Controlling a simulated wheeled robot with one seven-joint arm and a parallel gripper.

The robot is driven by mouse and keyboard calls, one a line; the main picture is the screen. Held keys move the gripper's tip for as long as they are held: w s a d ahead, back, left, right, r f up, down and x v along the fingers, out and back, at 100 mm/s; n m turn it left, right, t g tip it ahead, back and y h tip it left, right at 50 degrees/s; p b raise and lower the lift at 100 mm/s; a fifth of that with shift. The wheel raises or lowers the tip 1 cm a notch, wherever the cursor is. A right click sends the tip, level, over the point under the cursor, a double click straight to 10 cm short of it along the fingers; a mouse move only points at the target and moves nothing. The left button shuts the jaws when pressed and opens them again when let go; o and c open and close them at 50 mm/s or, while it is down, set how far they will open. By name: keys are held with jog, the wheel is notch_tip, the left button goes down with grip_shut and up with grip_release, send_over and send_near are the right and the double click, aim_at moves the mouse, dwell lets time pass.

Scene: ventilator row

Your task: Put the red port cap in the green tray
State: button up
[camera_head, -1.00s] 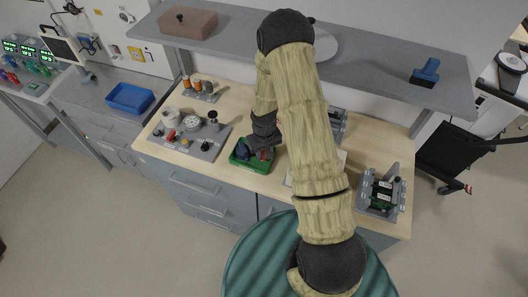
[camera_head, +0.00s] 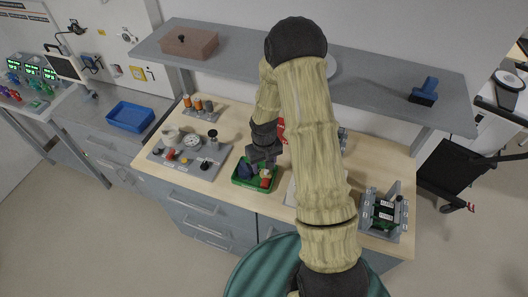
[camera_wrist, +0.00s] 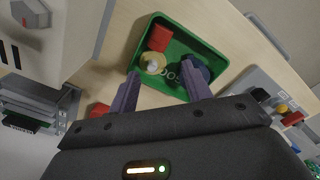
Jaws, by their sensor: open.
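The green tray (camera_head: 241,186) stands on the wooden bench top, and it also shows in the wrist view (camera_wrist: 215,45). A red piece that looks like the red port cap (camera_wrist: 160,37) lies inside the tray; it shows in the head view too (camera_head: 265,183). In the head view my gripper (camera_head: 264,157) is just above the tray.
Another red thing (camera_wrist: 98,110) is outside the tray, partly hidden by my gripper. A grey board with fittings (camera_head: 188,156) lies left of the tray. A grey fixture (camera_head: 383,211) stands at the right bench end. A shelf (camera_head: 365,80) overhangs the bench's back.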

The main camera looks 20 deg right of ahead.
aim_at(264, 178)
notch_tip(264, 178, up, 8)
jog(key=b, duration=0.2)
dwell(0.3)
dwell(0.4)
jog(key=s+r+m+t, duration=0.1)
jog(key=s+r+t, duration=0.1)
jog(key=s+r, duration=0.8)
jog(key=s, duration=0.4)
jog(key=shift+s+a+r+m+t, duration=0.2)
jog(key=shift+a+r+m+t, duration=0.05)
jog(key=shift+m+t, duration=0.05)
dwell(0.4)
